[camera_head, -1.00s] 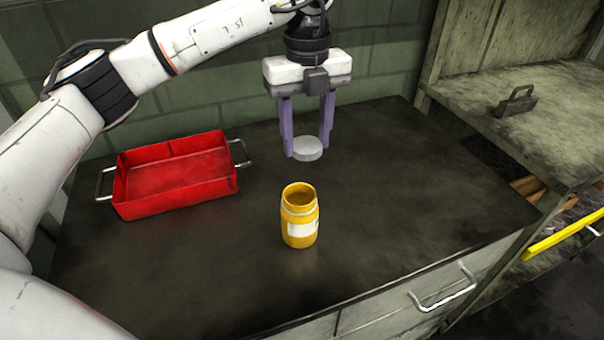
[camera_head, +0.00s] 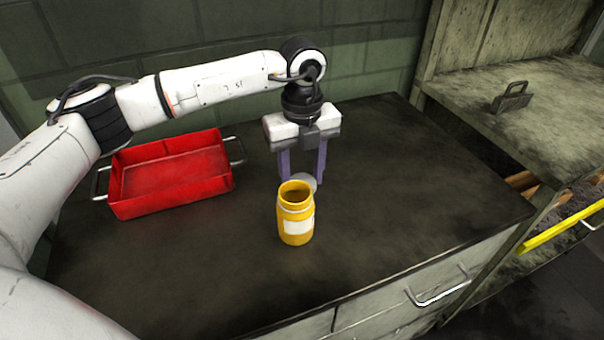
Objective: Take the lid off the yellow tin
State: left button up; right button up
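The yellow tin (camera_head: 296,215) stands upright on the dark worktop, its top open and a white label on its front. The grey round lid (camera_head: 311,182) is off the tin, low behind it and partly hidden by its rim. My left gripper (camera_head: 304,180) points down behind the tin, with its purple fingers on either side of the lid. It looks shut on the lid; the left fingertip is hidden behind the tin. I cannot tell whether the lid touches the worktop. My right gripper is not in view.
A red tray (camera_head: 172,200) with metal handles sits on the left of the worktop (camera_head: 420,200). The worktop is clear right of the tin. A shelf unit (camera_head: 550,90) with a dark metal handle-shaped object (camera_head: 511,99) stands at the right. A wall closes the back.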

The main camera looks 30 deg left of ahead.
pick_arm(q)
jog(key=shift+f, duration=0.2)
jog(key=o, duration=1.2)
jog(key=shift+r, duration=0.1)
notch_tip(320, 180, up, 12)
jog(key=shift+r, duration=0.15)
